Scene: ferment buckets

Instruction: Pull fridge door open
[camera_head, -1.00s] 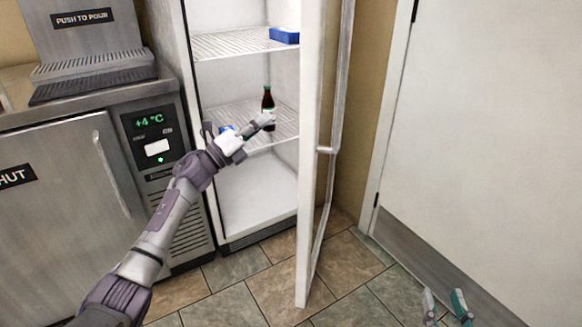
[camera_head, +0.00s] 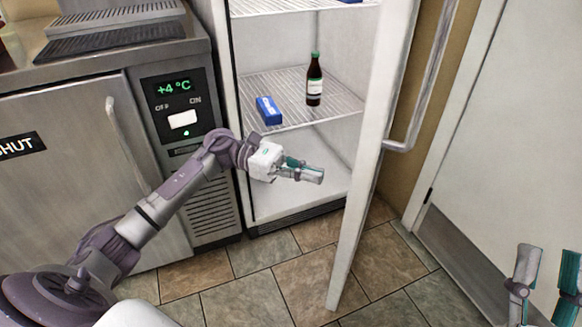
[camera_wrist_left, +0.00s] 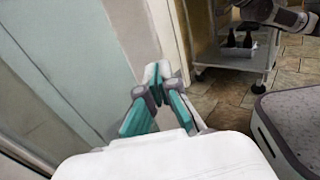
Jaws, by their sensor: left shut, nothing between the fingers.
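The fridge door (camera_head: 372,165) stands open in the head view, seen nearly edge-on, with its long bar handle (camera_head: 432,85) on the outer side to the right. The fridge interior (camera_head: 275,45) is exposed to its left. My left gripper (camera_head: 321,176) is shut and empty in front of the fridge opening, left of the door edge and below the wire shelf. Its closed fingertips also show in the left wrist view (camera_wrist_left: 157,72). I cannot tell whether it touches the door. My right gripper (camera_head: 545,278) is open and empty at the lower right, away from the handle.
A dark bottle (camera_head: 314,85) and a blue box (camera_head: 268,110) sit on the wire shelf (camera_head: 340,108). A steel unit (camera_head: 60,130) stands left of the fridge. A white door (camera_head: 500,130) is at right. A cart (camera_wrist_left: 232,62) holds bottles in the wrist view.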

